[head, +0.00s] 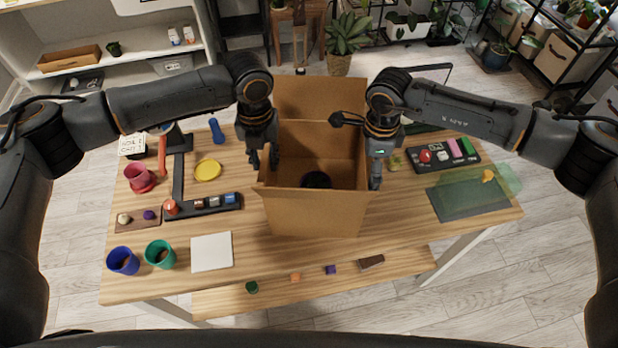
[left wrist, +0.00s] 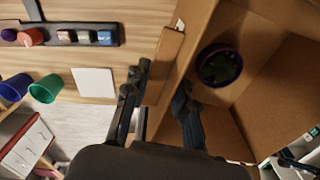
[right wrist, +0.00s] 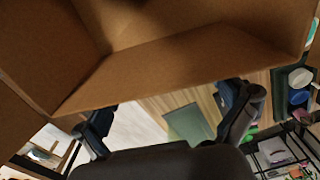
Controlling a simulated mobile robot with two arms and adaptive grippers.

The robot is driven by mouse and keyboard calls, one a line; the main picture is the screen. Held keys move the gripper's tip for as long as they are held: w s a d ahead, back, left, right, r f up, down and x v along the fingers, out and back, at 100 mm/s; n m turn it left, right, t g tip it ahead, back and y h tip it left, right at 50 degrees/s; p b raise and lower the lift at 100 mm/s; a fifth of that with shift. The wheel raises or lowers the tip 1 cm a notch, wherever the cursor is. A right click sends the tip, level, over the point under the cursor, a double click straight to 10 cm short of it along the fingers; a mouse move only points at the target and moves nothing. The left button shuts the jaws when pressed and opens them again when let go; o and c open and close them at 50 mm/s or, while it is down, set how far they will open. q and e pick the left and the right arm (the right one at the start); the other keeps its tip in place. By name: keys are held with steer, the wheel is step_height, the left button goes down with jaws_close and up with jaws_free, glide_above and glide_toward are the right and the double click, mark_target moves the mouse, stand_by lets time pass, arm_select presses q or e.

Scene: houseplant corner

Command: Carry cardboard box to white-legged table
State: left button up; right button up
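The open brown cardboard box (head: 313,212) appears to stand upright on the wooden table (head: 380,245), whose leg (head: 462,255) is white. A dark purple pot (left wrist: 220,66) lies inside the box. My left gripper (head: 263,158) is at the box's left rim, one finger inside and one outside. Its fingers are fairly close together around the wall, but a firm grip cannot be made out. My right gripper (right wrist: 170,112) has its fingers wide apart at the box's right side, with the cardboard wall in front of its fingertips.
Left of the box are cups (head: 160,254), a yellow disc (head: 208,170), a white square (head: 211,252) and a black tray (head: 203,205). On the right are a black tray (head: 442,155) and a dark mat (head: 460,200). Small items line the lower front shelf (head: 410,262).

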arm_select(q)
steer(key=o, duration=0.3)
steer(key=shift+w+r, duration=0.1)
arm_select(e)
steer(key=shift+r, duration=0.1)
steer(key=shift+r, duration=0.1)
arm_select(q)
step_height(320, 180, up, 12)
arm_select(e)
step_height(320, 180, up, 12)
stand_by(0.5)
stand_by(0.3)
